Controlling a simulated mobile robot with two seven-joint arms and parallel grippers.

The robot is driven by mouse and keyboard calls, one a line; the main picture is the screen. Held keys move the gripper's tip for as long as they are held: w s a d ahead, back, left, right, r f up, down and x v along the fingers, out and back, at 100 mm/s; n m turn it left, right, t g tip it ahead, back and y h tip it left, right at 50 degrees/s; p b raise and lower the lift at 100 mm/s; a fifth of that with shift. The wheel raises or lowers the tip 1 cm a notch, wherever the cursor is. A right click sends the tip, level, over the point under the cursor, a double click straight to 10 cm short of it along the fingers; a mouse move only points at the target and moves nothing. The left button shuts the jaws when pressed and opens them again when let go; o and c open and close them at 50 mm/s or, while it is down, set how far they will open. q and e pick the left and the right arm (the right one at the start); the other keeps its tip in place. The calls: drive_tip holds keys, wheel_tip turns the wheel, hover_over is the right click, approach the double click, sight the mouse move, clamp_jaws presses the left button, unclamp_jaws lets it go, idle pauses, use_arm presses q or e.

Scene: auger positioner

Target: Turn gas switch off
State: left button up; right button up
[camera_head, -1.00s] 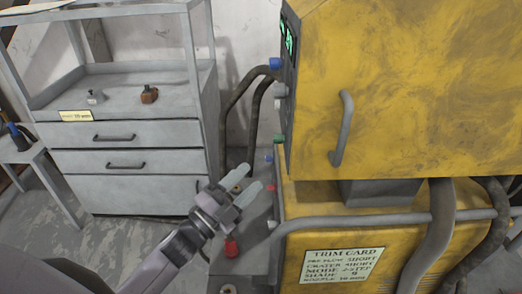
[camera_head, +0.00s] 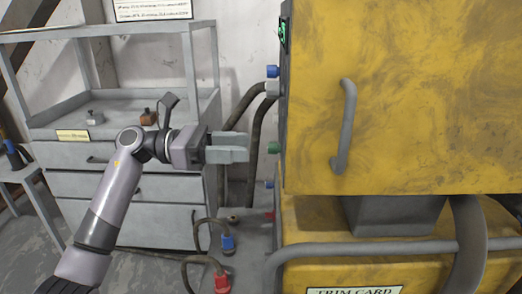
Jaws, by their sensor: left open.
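The yellow machine (camera_head: 420,110) fills the right side. Coloured knobs stick out along its left face: a blue knob (camera_head: 272,71) high up, a green knob (camera_head: 274,148) mid-height, a second blue knob (camera_head: 269,184) below, and a red one (camera_head: 270,215) lowest. Which of these is the gas switch I cannot tell. My left gripper (camera_head: 247,148) comes in from the left with its fingers pointing right, level with the green knob in the picture. It is open and seems empty. A small gap shows between its tips and the green knob. My right gripper is out of view.
A grey drawer cabinet (camera_head: 125,157) with small parts on its top stands behind my left arm. Dark hoses (camera_head: 252,125) hang beside the machine. A blue plug (camera_head: 228,243) and a red plug (camera_head: 221,281) sit low. A grey rail (camera_head: 370,250) crosses the machine's front.

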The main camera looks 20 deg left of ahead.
sight(274, 148)
use_arm(q)
drive_tip(key=x, duration=0.5)
drive_tip(key=shift+w+d, duration=0.1)
drive_tip(key=shift+d, duration=0.25)
clamp_jaws()
